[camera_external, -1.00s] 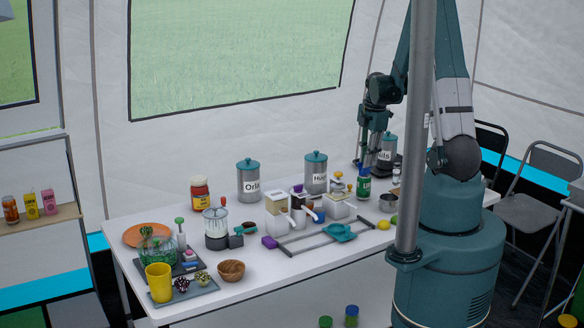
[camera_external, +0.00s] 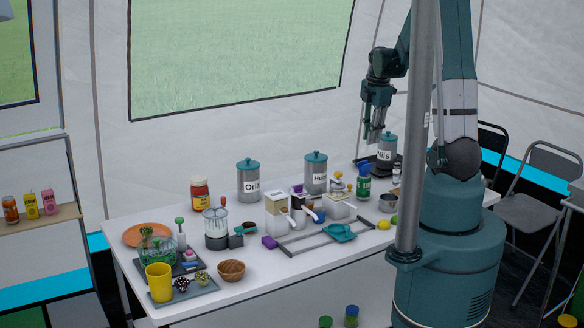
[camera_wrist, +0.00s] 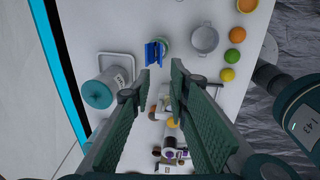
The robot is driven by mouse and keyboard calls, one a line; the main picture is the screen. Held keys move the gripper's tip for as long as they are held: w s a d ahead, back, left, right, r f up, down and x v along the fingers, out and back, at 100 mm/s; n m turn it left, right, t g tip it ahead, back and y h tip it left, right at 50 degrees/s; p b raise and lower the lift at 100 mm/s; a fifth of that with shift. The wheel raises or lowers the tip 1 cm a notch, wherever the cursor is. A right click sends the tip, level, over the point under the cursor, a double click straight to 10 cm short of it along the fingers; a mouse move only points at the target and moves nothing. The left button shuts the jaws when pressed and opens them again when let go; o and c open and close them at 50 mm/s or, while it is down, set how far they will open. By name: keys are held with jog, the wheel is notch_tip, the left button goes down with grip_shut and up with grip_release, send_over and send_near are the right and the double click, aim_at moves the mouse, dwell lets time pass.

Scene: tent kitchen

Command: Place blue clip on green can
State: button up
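The green can (camera_external: 363,187) stands upright on the white table, at the right in the external view. The blue clip (camera_external: 363,169) shows at its top. In the wrist view the blue clip (camera_wrist: 154,53) overlaps the green can (camera_wrist: 165,43), which is mostly hidden beneath or behind it. I cannot tell exactly how the clip rests on the can. My gripper (camera_external: 374,135) is above the can and apart from it. In the wrist view my gripper (camera_wrist: 161,72) is open, with empty space between the fingers.
The Nils canister (camera_external: 386,152) stands behind and right of the can. A metal pot (camera_external: 388,203) and a lime (camera_external: 394,219) are in front to the right. The air around my gripper is clear.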

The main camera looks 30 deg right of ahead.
jog(key=shift+r, duration=0.45)
dwell(0.5)
jog(key=s+a+r+m+t, duration=0.1)
jog(key=s+a+r+m, duration=0.25)
jog(key=a+r, duration=0.3)
jog(key=s+a+r+m+t, duration=0.2)
jog(key=s+a+r+m, duration=0.1)
jog(key=a+r+m, duration=0.3)
jog(key=s+a+r+m+t, duration=0.1)
jog(key=s+a+r+m, duration=0.2)
jog(key=s+a+m, duration=0.1)
jog(key=s+a+r+m+t, duration=0.1)
jog(key=s+a+r+m, duration=0.2)
jog(key=s, duration=0.4)
jog(key=shift+s+a+r+m+t, duration=0.25)
jog(key=shift+a+m+t, duration=0.15)
jog(key=shift+a+m, duration=0.45)
jog(key=shift+f, duration=0.1)
